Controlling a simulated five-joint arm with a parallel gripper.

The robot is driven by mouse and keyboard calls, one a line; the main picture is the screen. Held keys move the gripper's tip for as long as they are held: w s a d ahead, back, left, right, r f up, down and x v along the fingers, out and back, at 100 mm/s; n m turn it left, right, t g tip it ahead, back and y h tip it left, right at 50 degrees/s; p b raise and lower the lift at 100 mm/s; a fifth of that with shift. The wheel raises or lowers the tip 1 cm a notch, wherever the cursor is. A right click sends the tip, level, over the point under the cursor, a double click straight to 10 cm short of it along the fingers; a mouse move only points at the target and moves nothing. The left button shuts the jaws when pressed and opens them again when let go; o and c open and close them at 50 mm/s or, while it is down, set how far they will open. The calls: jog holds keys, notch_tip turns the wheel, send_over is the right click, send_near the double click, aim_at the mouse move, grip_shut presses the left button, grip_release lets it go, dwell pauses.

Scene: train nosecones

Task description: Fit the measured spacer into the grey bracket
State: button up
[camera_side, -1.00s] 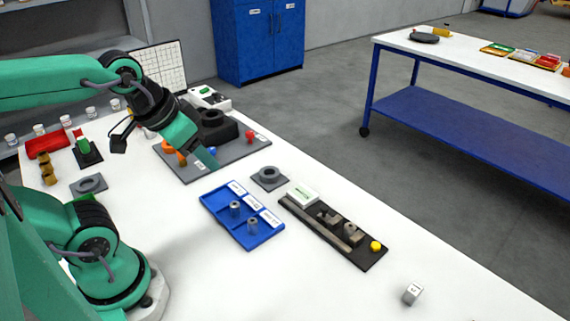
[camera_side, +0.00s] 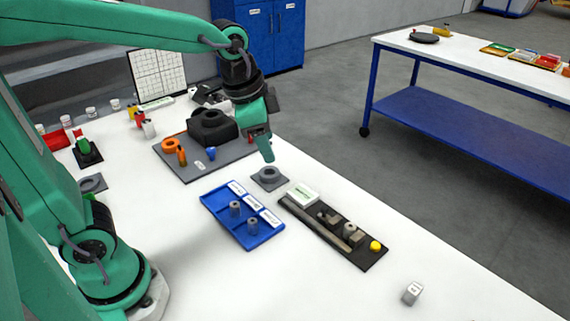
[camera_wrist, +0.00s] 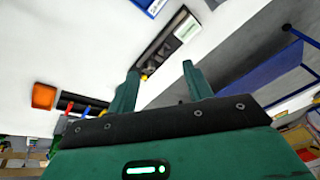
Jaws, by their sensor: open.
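A grey square block with a raised ring (camera_side: 268,176), possibly the bracket, lies on the white table beyond the blue tray. The blue tray (camera_side: 218,208) holds two small grey cylindrical spacers, one (camera_side: 235,208) farther back and one (camera_side: 252,226) nearer. On a dark measuring fixture (camera_side: 374,258), a grey-brown cylindrical piece (camera_side: 350,231) stands near a metal rail; whether it is a spacer is unclear. My gripper (camera_side: 267,157) points down just above and behind the ringed block. In the wrist view my gripper (camera_wrist: 160,72) is open, with nothing between its fingers.
A grey plate (camera_side: 185,172) with a black housing (camera_side: 210,127) and coloured pegs lies behind. A similar grey ringed piece (camera_side: 92,183) is at the left. The front table middle is clear.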

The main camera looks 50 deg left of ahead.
jog(key=w+d+f+m+g, duration=0.2)
jog(key=w+d+f+m, duration=0.35)
jog(key=w, duration=0.25)
jog(key=m+g, duration=0.1)
jog(key=m, duration=0.4)
send_near(350, 226)
jog(key=shift+w+f, duration=0.1)
jog(key=shift+w, duration=0.05)
jog(key=shift+w+d+f, duration=0.15)
jog(key=shift+d+f, duration=0.1)
jog(key=shift+f, duration=1.4)
jog(key=shift+f, duration=0.1)
jog(key=shift+a+f, duration=0.1)
jog(key=shift+f, duration=2.4)
jog(key=shift+c, duration=0.2)
jog(key=c, duration=1)
